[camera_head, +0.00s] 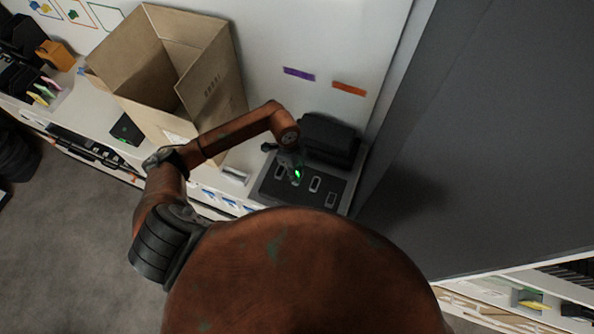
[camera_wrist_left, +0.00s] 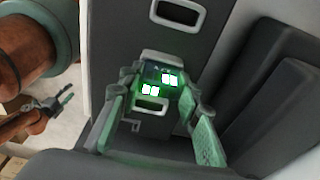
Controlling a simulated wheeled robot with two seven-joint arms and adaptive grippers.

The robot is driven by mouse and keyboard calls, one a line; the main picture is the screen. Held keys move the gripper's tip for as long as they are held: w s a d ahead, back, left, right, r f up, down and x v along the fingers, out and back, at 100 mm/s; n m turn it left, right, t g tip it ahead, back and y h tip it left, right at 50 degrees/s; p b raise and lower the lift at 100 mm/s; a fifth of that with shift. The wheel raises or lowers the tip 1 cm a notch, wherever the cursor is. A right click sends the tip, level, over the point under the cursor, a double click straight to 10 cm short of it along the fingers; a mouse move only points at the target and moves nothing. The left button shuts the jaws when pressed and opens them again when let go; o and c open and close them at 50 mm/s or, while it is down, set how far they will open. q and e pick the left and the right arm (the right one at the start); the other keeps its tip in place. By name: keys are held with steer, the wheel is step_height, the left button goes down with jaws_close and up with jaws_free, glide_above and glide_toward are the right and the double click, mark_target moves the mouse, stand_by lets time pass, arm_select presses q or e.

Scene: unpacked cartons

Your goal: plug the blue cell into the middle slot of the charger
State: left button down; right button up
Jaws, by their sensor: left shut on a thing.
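The dark charger (camera_head: 268,192) lies on the white counter, with a row of pale-rimmed slots. It fills the middle of the left wrist view (camera_wrist_left: 118,45). My left gripper (camera_head: 296,170) reaches down over the charger from above. In the wrist view its green-lit fingers (camera_wrist_left: 160,92) are shut on a small dark block, the cell (camera_wrist_left: 155,70). The cell shows bright green-white lights, and its blue colour does not show in this glow. A slot rim shows right beside it. Whether the cell is inside a slot cannot be told.
A black box (camera_head: 328,139) stands right behind the charger. An open carton (camera_head: 215,95) stands to the left on the counter. A tall grey panel (camera_head: 480,130) closes off the right side. A small arm end, probably my right gripper (camera_wrist_left: 64,98), shows far left in the wrist view.

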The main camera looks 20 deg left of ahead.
arm_select(q)
steer(key=c, duration=1.4)
jaws_free()
steer(key=shift+o, duration=0.2)
step_height(320, 180, up, 12)
steer(key=a, duration=0.1)
steer(key=shift+a, duration=0.4)
